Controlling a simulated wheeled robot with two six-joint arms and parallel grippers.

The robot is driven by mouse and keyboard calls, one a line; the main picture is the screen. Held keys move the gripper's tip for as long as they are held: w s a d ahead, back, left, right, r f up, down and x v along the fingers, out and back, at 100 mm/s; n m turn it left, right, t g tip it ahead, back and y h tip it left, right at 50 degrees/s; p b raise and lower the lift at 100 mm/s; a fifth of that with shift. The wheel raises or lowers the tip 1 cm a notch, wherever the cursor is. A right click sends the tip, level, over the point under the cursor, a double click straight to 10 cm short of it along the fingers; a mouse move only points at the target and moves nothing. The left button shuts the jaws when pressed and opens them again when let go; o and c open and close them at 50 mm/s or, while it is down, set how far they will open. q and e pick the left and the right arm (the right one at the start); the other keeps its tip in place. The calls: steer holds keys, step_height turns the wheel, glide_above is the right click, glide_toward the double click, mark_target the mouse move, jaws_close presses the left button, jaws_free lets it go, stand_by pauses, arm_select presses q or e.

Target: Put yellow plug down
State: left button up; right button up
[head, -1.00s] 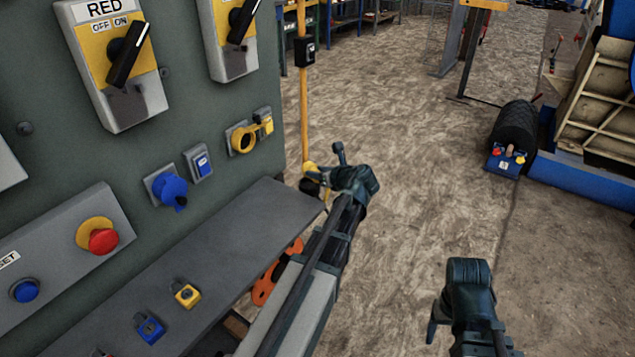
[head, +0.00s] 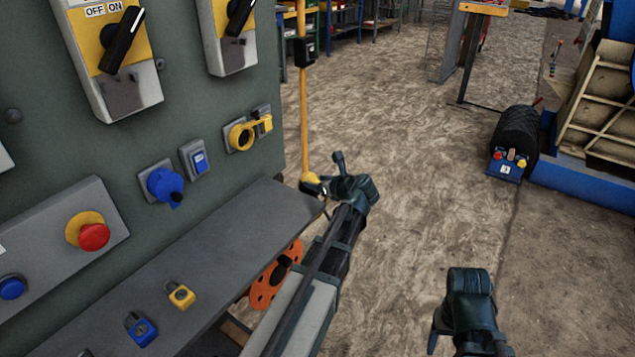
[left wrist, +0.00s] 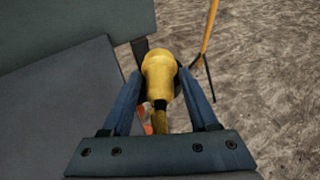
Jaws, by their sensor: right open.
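The yellow plug (left wrist: 158,72) is gripped between the two fingers of my left gripper (left wrist: 160,85) in the left wrist view. Its rounded yellow body faces the camera, with a dark part below it. In the head view the plug (head: 309,180) shows small and partly hidden beside my left gripper (head: 328,177). The gripper is just off the right end of the grey shelf (head: 215,250), with floor behind it. My right gripper (head: 445,322) is open and empty over the floor at the lower right.
A yellow padlock (head: 179,295) and a blue padlock (head: 141,329) lie on the shelf. Above it the green panel carries a yellow socket (head: 242,136), a blue plug (head: 165,186) and a red stop button (head: 94,236). An orange disc (head: 270,285) hangs below the shelf edge. The shelf's right part is clear.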

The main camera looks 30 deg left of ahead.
arm_select(q)
steer(key=shift+o, duration=0.2)
steer(key=shift+r, duration=0.1)
steer(key=shift+r+p, duration=0.25)
steer(key=shift+p, duration=0.1)
steer(key=p+v, duration=0.5)
steer(key=v, duration=0.7)
steer(key=shift+f, duration=0.2)
